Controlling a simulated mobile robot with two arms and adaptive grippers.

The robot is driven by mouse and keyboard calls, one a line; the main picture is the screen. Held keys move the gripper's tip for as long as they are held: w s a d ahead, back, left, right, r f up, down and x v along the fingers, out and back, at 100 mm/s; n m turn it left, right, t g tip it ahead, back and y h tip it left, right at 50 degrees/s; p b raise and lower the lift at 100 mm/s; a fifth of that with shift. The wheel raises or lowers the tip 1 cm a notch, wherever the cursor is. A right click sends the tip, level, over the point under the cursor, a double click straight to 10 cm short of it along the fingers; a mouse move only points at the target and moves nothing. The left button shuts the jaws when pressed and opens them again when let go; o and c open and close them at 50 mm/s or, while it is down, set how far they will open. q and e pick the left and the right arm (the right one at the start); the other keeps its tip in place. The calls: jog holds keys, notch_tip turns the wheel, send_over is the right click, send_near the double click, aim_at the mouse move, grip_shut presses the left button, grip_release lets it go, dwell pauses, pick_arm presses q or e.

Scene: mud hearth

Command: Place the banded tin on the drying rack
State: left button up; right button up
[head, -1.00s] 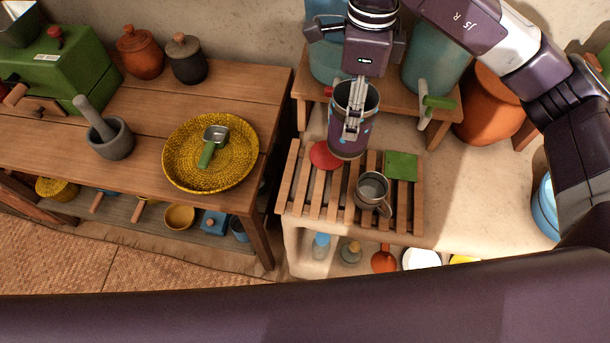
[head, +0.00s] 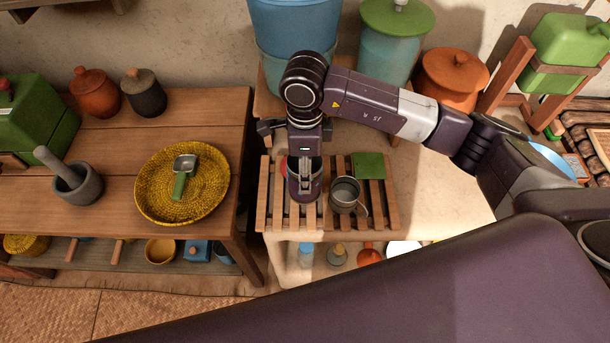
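The banded tin (head: 306,191), a dark purple and grey cylinder with an open top, is upright over the left half of the slatted wooden drying rack (head: 270,208). My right gripper (head: 305,187), its arm coming in from the right, points down with its fingers closed on the tin's near wall. The fingers and wrist hide part of the tin. Its base appears at the slats, but I cannot tell whether it touches them. My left gripper is not in view.
A metal mug (head: 345,196) stands close right of the tin on the rack, with a green square (head: 369,165) behind it. A red round piece (head: 285,164) is partly hidden behind the tin. Left, a table (head: 120,200) holds a yellow woven tray (head: 148,193).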

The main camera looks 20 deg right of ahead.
notch_tip(320, 180, down, 4)
jog(key=shift+f+p, duration=0.1)
jog(key=shift+p, duration=0.3)
jog(key=shift+f, duration=0.15)
jog(key=o, duration=1.1)
jog(key=shift+o, duration=0.2)
